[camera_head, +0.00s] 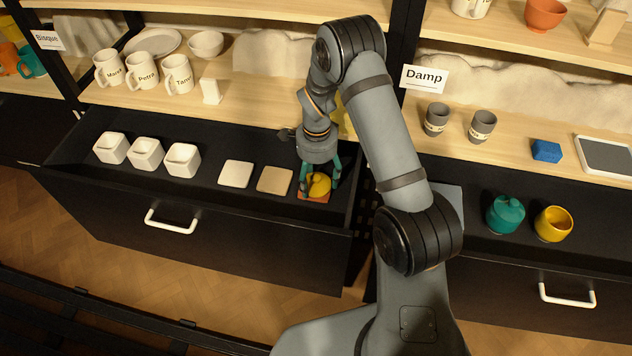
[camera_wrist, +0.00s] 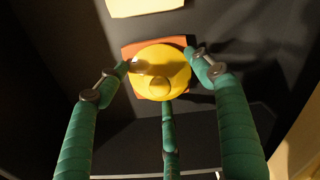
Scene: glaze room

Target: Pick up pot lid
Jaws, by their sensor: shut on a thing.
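The pot lid (camera_head: 319,186) is yellow and round with a knob on top. It is at an orange-red square tile (camera_head: 313,196) in the open left drawer. In the wrist view the lid (camera_wrist: 160,72) shows from above, with the tile (camera_wrist: 130,50) behind it. My gripper (camera_head: 320,178) has green fingers and is shut on the lid, with fingers around its rim. In the wrist view the gripper (camera_wrist: 162,80) has two fingers at the sides and one at the near edge. Whether the lid still touches the tile I cannot tell.
The left drawer (camera_head: 200,230) also holds white square cups (camera_head: 146,153), a white tile (camera_head: 236,174) and a tan tile (camera_head: 275,180). A teal lidded pot (camera_head: 505,214) and a yellow pot (camera_head: 553,224) stand in the right drawer. Shelves with mugs overhang behind.

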